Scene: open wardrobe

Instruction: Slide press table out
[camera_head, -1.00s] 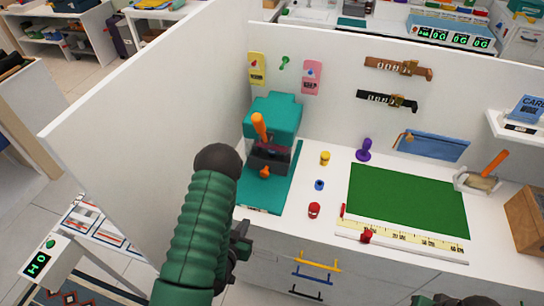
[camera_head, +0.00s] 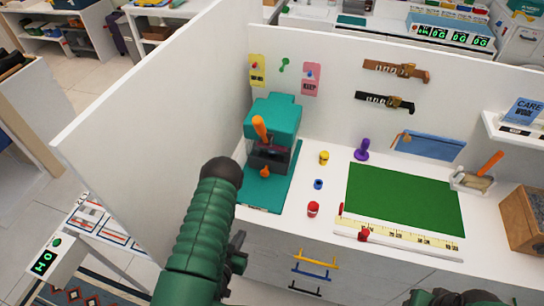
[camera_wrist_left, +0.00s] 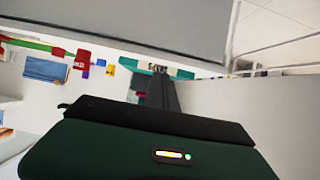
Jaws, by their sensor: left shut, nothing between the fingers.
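A teal press (camera_head: 272,125) with an orange lever stands on a flat teal press table (camera_head: 270,197) at the left end of the white worktop, beside the white side panel. The teal front edge (camera_wrist_left: 172,70) also shows in the left wrist view, just beyond the fingers. My left gripper (camera_head: 238,252) is shut and empty, in front of and below the worktop's front edge near the press table; whether it touches is unclear. In the left wrist view its dark fingers (camera_wrist_left: 162,96) point toward the teal edge. Part of my right gripper (camera_head: 450,298) shows at the bottom right; its fingers are unclear.
Red, blue and yellow small pieces (camera_head: 313,209) stand right of the press table. A green mat (camera_head: 405,200) with a ruler lies farther right. Drawers with yellow, blue and black handles (camera_head: 315,262) are below. The tall white panel (camera_head: 150,120) bounds the left side.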

